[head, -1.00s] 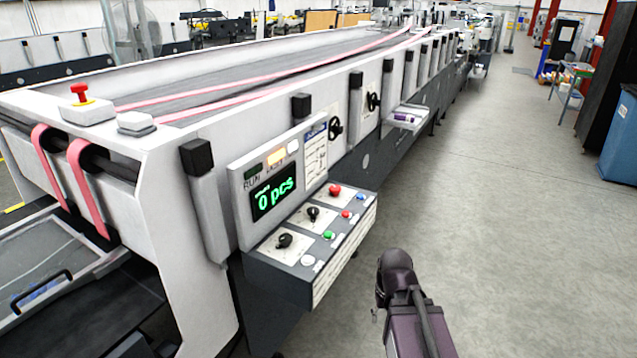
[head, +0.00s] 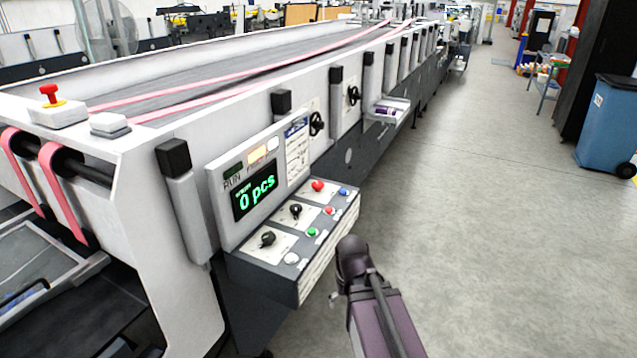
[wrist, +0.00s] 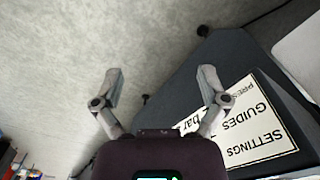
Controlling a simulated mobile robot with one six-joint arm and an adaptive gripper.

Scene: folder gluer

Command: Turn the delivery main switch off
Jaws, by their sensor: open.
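The delivery control panel (head: 240,262) juts from the side of the machine in the head view. It carries two black rotary switches, a near one (head: 267,239) and a farther one (head: 295,210), each on a pale plate. I cannot read which is the main switch. Both knobs stand clear of my arm. My gripper (wrist: 162,88) shows in the wrist view with its two fingers spread and nothing between them. A white label (wrist: 255,118) reading "SETTINGS GUIDES" appears upside down beside the right finger. In the head view my arm is just right of the panel.
A display (head: 256,196) reads "0 pcs". Green (head: 312,232), white (head: 292,258), red and blue buttons sit beside the switches. A red emergency button (head: 50,94) is on the machine's top left. The floor at right is open, with a blue bin (head: 606,125) beyond.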

